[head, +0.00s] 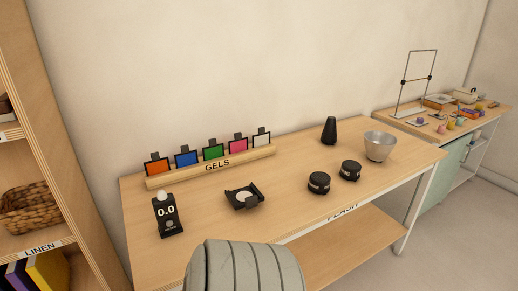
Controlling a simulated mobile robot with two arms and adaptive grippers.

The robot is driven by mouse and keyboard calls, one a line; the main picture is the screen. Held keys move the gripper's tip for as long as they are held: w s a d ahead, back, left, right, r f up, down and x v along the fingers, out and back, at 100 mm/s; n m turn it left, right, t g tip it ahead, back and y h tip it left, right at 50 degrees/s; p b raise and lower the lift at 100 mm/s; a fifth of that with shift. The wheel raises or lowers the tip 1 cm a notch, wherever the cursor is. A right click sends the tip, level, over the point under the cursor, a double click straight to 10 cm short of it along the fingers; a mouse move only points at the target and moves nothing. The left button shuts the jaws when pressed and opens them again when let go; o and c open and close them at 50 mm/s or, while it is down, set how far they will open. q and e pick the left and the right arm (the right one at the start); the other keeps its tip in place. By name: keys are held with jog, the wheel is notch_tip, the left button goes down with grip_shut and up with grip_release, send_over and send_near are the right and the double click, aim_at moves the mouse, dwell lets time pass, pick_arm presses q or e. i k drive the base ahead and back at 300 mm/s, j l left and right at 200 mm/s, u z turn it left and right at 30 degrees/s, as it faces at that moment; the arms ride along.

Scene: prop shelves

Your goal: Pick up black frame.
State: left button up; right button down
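A black, open square frame-like holder (244,197) lies on the wooden table (285,209), left of the middle. A pale round disc sits in its centre. Behind it, a wooden rack labelled GELS (215,166) holds several upright dark-edged gels, among them orange (157,167), blue (186,158), green (213,152) and pink (238,145). Neither of my grippers shows in the head view.
A black meter reading 0.0 (168,216) stands left of the holder. Two black round containers (319,183) (350,171), a black cone-like object (329,131) and a metal bowl (379,146) stand to the right. A wooden shelf (50,150) rises at the left.

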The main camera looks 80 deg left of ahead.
aim_at(245, 196)
jog(key=u, duration=2.65)
jog(key=z, duration=3.65)
jog(key=u, duration=3.65)
jog(key=i+j, duration=0.05)
